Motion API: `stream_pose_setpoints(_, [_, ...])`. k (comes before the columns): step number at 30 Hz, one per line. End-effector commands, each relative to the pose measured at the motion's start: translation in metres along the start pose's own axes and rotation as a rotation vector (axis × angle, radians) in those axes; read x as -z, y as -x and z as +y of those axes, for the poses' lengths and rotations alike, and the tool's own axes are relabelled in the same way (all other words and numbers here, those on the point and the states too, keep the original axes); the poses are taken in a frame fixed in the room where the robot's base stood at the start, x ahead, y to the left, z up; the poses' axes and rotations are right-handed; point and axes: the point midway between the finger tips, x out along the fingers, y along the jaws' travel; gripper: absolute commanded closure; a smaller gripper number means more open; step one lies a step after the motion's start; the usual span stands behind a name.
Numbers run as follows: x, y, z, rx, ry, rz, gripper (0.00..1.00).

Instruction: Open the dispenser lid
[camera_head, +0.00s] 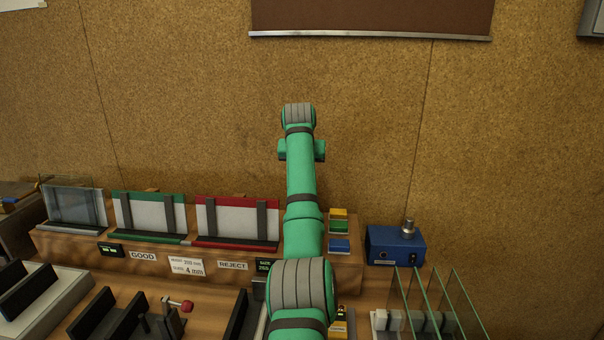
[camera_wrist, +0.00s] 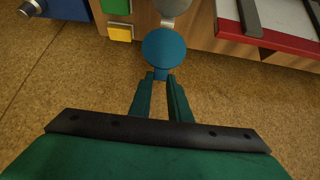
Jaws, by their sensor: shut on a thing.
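A round blue lid (camera_wrist: 172,48) shows nearly face-on in the wrist view, with a small blue tab (camera_wrist: 161,74) at its lower edge. My gripper (camera_wrist: 161,78) has its two dark green fingers closed on this tab. A grey rounded part (camera_wrist: 172,6), seemingly the dispenser's body, shows just above the lid and is cut off by the picture edge. I cannot tell how far the lid is tilted from it. In the head view my own green arm hides the gripper, the lid and the dispenser.
A wooden rack (camera_head: 140,249) holds panes behind GOOD and REJECT labels. Yellow and green blocks (camera_head: 338,221) and a blue box with a knob (camera_head: 395,246) stand right of my arm. Upright glass panes (camera_head: 440,300) stand at front right.

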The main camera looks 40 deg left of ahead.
Motion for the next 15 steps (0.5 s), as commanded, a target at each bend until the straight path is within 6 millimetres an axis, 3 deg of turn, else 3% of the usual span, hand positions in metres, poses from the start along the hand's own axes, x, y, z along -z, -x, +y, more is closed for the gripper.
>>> stream_pose_setpoints(10, [0.0024,-0.0001,0.0006,0.000,-0.001,0.010,1.00])
stream_pose_setpoints(11, [0.0024,-0.0001,0.0006,0.000,-0.001,0.010,0.79])
stream_pose_setpoints(12, [0.0022,-0.0002,0.0006,-0.001,-0.001,0.009,0.69])
stream_pose_setpoints(13, [0.0020,-0.0002,0.0006,0.000,-0.001,0.008,0.64])
stream_pose_setpoints(15, [0.0018,-0.0002,0.0007,-0.001,-0.001,0.007,0.64])
